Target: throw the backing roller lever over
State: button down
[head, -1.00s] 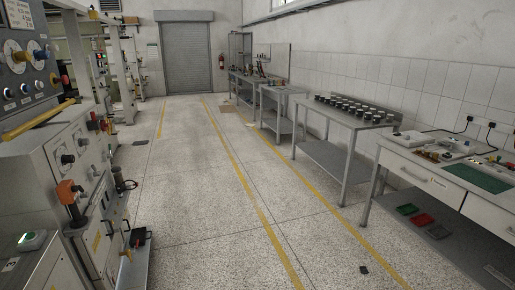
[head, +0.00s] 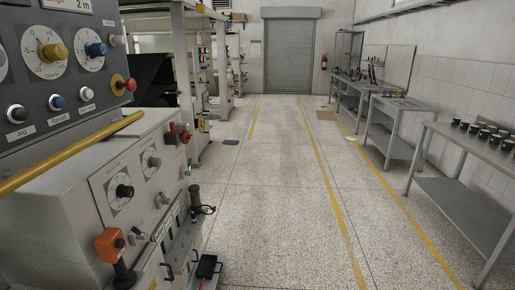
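My gripper is not in view. The machine (head: 70,190) fills the left side of the head view. Its lower panel carries several controls. An orange handle (head: 110,245) on a dark stem stands at the near bottom. A red lever (head: 183,133) sticks out at the panel's far end. A dark upright handle (head: 195,197) stands low by the machine's far corner. I cannot tell which of these is the backing roller lever, as no label for it is readable.
A yellow rail (head: 75,150) crosses the machine's front below a panel of dials and buttons. Grey benches (head: 465,160) line the right wall. The floor aisle (head: 270,190) between yellow lines is clear. A shutter door (head: 290,55) closes the far end.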

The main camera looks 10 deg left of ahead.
aim_at(187, 172)
jog(key=i+j+z, duration=0.1)
jog(key=i, duration=0.8)
jog(key=i+j+z, duration=0.1)
jog(key=i, duration=0.8)
jog(key=i+u, duration=0.1)
jog(key=i, duration=0.35)
jog(key=i+l+u, duration=0.15)
jog(key=i, duration=0.3)
jog(key=i+l+u, duration=0.1)
jog(key=i, duration=0.4)
jog(key=i+u, duration=0.75)
